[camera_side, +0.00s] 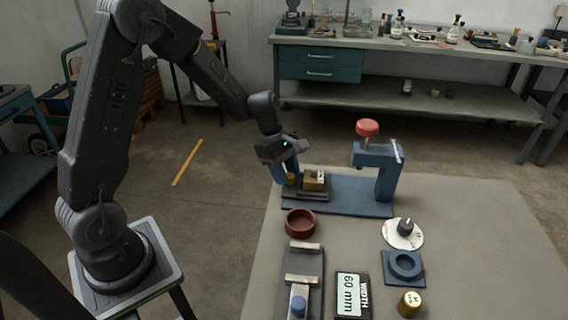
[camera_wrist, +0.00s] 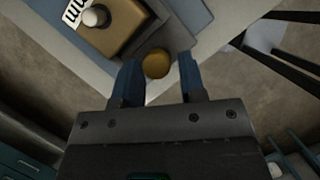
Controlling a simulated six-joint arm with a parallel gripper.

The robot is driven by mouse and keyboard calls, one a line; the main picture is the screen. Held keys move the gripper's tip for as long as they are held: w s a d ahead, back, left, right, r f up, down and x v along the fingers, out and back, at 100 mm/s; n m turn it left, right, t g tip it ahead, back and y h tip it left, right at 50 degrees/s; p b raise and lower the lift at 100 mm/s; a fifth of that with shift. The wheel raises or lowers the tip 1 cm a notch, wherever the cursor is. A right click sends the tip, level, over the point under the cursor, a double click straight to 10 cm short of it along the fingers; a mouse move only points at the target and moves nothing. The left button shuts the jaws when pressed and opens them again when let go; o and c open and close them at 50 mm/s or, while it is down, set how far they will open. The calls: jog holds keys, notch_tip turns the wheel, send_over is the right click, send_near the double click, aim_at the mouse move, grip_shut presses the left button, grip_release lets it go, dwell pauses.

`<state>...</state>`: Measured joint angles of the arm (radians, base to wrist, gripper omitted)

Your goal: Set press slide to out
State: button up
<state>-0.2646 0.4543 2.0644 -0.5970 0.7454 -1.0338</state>
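The press stands at the back of the table, with a blue base (camera_side: 350,197), an upright blue arm (camera_side: 388,180) and a red knob (camera_side: 367,128) on top. Its dark slide (camera_side: 311,193) lies at the base's left end, away from the upright. A brass block (camera_side: 314,178) with a white marked label sits on the slide. A round brass knob (camera_wrist: 157,64) is at the slide's outer end. My gripper (camera_side: 284,172) is over that end. In the wrist view my gripper (camera_wrist: 160,72) is open, its blue fingers either side of the brass knob, with a gap showing on the right.
A dark red bowl (camera_side: 300,222) stands just in front of the press. Nearer are a rail fixture (camera_side: 304,275), a 60 mm width display (camera_side: 352,294), a dial (camera_side: 403,233), a blue ring block (camera_side: 404,267) and a brass cylinder (camera_side: 410,304). The table's right side is clear.

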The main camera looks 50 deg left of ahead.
jog(key=v, duration=1.3)
jog(key=shift+a+r, duration=0.15)
jog(key=shift+r, duration=0.2)
jog(key=shift+s, duration=0.15)
jog(key=s+d+r+m+t+y, duration=0.2)
jog(key=s+d+m, duration=0.3)
jog(key=s+m, duration=0.4)
jog(key=s+d+r+m+t+y, duration=0.2)
jog(key=s+d+m, duration=0.3)
jog(key=s+m, duration=0.5)
jog(key=shift+r+m+t, duration=0.4)
jog(key=shift+r+m, duration=0.2)
jog(key=shift+r, duration=0.2)
jog(key=shift+d, duration=0.1)
